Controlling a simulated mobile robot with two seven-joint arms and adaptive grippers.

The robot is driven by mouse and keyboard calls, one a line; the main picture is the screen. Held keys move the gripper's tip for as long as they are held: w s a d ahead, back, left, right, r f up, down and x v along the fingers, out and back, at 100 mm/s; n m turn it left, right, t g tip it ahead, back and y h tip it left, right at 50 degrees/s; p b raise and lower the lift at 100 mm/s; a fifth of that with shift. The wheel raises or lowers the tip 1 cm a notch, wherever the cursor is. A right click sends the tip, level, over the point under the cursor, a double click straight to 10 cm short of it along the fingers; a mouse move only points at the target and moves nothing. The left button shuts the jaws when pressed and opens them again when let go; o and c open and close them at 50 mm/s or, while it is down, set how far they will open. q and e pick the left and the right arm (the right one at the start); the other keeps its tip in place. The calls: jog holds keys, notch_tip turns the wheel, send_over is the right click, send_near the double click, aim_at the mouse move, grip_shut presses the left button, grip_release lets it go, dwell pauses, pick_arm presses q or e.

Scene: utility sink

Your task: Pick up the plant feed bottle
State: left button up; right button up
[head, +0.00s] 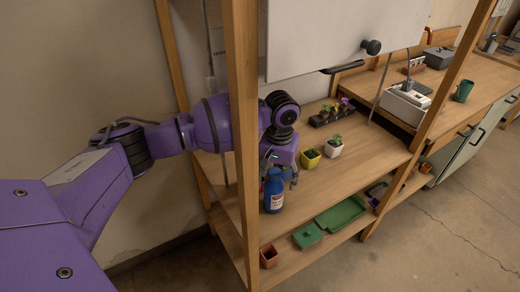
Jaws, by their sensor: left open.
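The plant feed bottle (273,192) is blue with a white label and a dark cap. It stands upright on the wooden shelf near its left front edge. My left gripper (281,176) is open, its purple body right above and behind the bottle. One finger shows just right of the bottle's upper part. I cannot tell whether the fingers touch it. My right gripper is not in view.
A yellow pot (309,160) and a white pot (334,148) with plants stand to the right. A black seedling tray (331,114) is behind them. Wooden posts (243,130) frame the shelf. A green tray (341,214) lies below.

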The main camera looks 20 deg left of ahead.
pick_arm(q)
notch_tip(320, 180, down, 6)
jog(key=shift+w+a, duration=0.1)
jog(key=shift+r, duration=0.1)
jog(key=c, duration=1.5)
